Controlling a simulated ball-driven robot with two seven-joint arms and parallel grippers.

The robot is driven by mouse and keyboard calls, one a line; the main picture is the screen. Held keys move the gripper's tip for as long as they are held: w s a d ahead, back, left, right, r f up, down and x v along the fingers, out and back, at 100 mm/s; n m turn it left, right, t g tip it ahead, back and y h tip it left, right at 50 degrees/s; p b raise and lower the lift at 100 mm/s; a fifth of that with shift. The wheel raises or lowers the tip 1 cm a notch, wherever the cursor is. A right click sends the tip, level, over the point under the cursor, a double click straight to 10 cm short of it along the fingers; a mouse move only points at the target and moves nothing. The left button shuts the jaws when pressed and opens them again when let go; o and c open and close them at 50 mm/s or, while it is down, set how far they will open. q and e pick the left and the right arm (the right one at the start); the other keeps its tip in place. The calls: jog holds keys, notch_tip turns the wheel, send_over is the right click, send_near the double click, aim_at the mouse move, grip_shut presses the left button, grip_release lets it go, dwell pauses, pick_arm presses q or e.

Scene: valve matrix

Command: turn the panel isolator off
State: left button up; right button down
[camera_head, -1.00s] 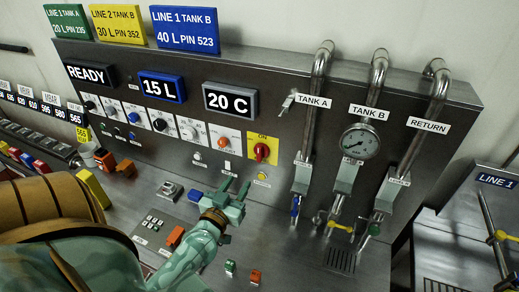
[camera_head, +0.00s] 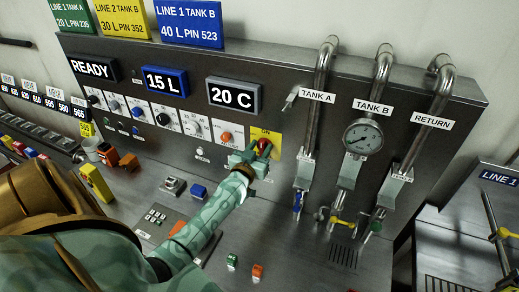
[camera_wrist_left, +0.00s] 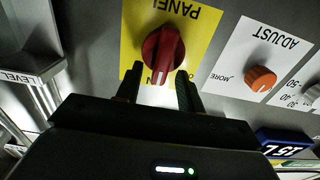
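The panel isolator is a red rotary knob (camera_head: 264,145) on a yellow plate (camera_head: 275,137) on the upright steel panel. The wrist view shows the knob (camera_wrist_left: 163,50) and its plate (camera_wrist_left: 205,30) upside down, with the word PANEL and part of a label behind the knob. The knob's grip bar stands nearly upright there. My left gripper (camera_head: 250,157) is right at the knob. Its two fingers (camera_wrist_left: 158,90) are apart, one on each side of the knob's near end, with gaps visible. I cannot tell whether either touches. My right gripper is not in view.
An orange ADJUST knob (camera_wrist_left: 260,79) sits beside the plate. The TANK A pipe (camera_head: 322,85) and its blue-handled valve (camera_head: 298,200) stand right of the knob. Small green (camera_head: 232,260) and orange (camera_head: 257,271) blocks lie on the bench below my arm.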

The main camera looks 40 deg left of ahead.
pick_arm(q)
grip_shut()
jog(key=n, duration=0.6)
jog(key=a+f+n, duration=0.1)
jog(key=n, duration=0.4)
jog(key=f+n, duration=0.1)
jog(key=n, duration=0.5)
jog(key=shift+s+a+n, duration=0.3)
jog(key=shift+s+a, duration=0.05)
jog(key=shift+a, duration=0.05)
jog(key=shift+f+n, duration=0.1)
jog(key=shift+n, duration=0.2)
grip_release()
jog(key=shift+s, duration=0.1)
